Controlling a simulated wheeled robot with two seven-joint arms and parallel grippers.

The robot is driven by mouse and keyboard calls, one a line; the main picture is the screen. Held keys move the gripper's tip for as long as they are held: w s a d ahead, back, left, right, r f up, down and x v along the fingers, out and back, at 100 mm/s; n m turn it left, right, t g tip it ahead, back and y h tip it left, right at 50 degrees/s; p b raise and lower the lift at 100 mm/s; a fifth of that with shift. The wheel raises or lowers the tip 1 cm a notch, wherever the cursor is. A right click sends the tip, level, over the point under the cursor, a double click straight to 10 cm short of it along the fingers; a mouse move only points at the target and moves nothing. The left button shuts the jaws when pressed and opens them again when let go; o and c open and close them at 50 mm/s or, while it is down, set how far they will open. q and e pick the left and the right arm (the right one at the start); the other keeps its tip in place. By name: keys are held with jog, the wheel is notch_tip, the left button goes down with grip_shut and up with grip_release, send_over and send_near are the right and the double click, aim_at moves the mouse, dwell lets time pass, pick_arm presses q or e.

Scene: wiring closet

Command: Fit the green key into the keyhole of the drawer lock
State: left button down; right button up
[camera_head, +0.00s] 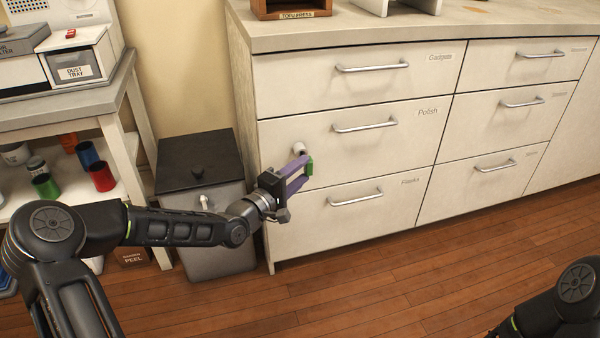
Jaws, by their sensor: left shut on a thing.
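My left gripper (302,172), with purple fingers, is in front of the left end of the drawer labelled Polish (350,150). It is shut on the green key (309,166), of which only a small green part shows at the fingertips. The drawer lock (298,148) is a small round light-coloured piece on the left of that drawer front, just above the fingers in the picture. I cannot tell whether the key touches it, and the keyhole is too small to make out. My right gripper is out of view; only part of my right arm shows at the lower right.
The white cabinet has several drawers with bar handles (365,127). A grey bin with a dark lid (198,160) stands left of it, under my left forearm. A shelf unit at the left holds red, blue and green cups (101,176). The wooden floor in front is clear.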

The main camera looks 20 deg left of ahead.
pick_arm(q)
jog(key=shift+w+a, duration=0.45)
jog(key=shift+w, duration=0.3)
jog(key=shift+w+a, duration=0.45)
jog(key=shift+w, duration=0.3)
jog(key=c, duration=0.7)
grip_release()
jog(key=p+v, duration=0.2)
jog(key=v, duration=0.3)
jog(key=p+v, duration=0.3)
jog(key=v, duration=0.5)
